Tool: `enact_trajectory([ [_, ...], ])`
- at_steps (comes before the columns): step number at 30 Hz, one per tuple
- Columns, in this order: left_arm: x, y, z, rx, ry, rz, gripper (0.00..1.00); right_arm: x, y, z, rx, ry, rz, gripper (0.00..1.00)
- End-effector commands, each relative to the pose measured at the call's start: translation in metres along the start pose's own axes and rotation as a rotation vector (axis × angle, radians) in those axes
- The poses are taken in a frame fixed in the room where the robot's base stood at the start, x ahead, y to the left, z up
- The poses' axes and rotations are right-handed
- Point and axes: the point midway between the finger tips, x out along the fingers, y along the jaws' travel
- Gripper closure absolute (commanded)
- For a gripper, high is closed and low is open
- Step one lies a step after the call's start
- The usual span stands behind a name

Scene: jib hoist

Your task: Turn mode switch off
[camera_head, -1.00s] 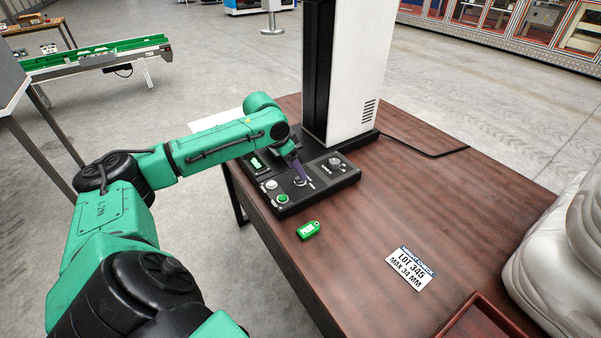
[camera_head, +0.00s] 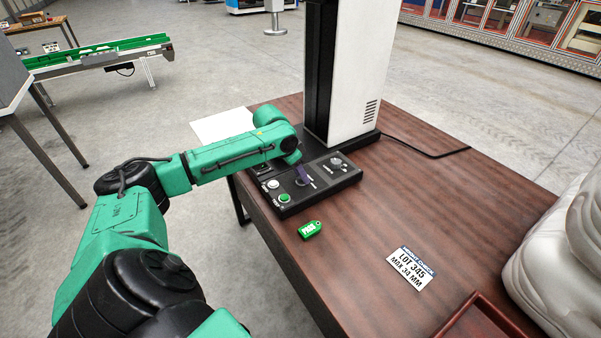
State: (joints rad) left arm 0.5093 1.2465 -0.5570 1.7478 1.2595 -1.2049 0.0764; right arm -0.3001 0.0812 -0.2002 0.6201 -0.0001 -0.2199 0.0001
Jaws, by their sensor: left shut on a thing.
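A black control panel (camera_head: 322,193) sits on the brown table at the foot of a tall white-and-black machine (camera_head: 353,75). It carries a white button (camera_head: 273,184), a green button (camera_head: 284,198), a knob at its far right (camera_head: 336,162) and a mode switch (camera_head: 299,183) in the middle. My left gripper (camera_head: 302,177) reaches down from the left onto the middle switch and is shut on it; the fingers are small and partly hide it. The panel's small display is mostly hidden behind my left arm. My right gripper is out of view.
A green tag (camera_head: 310,229) lies on the table (camera_head: 360,230) in front of the panel. A white lot card (camera_head: 411,269), a red-brown tray (camera_head: 480,320) and pale sacks (camera_head: 560,250) are to the right. A black cable (camera_head: 430,152) runs behind.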

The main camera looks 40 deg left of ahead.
Motion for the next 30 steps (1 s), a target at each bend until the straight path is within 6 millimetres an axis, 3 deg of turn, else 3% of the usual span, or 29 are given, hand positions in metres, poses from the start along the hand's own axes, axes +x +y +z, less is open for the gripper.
enact_trajectory([
  [11,-0.007,0.002,-0.003,-0.191,-0.002,-0.077,1.0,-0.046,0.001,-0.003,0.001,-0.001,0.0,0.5],
  [21,-0.006,0.004,-0.004,-0.484,-0.002,-0.197,1.0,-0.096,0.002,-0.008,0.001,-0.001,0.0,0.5],
  [30,-0.004,0.005,-0.004,-0.731,-0.001,-0.3,1.0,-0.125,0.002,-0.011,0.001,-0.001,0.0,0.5],
])
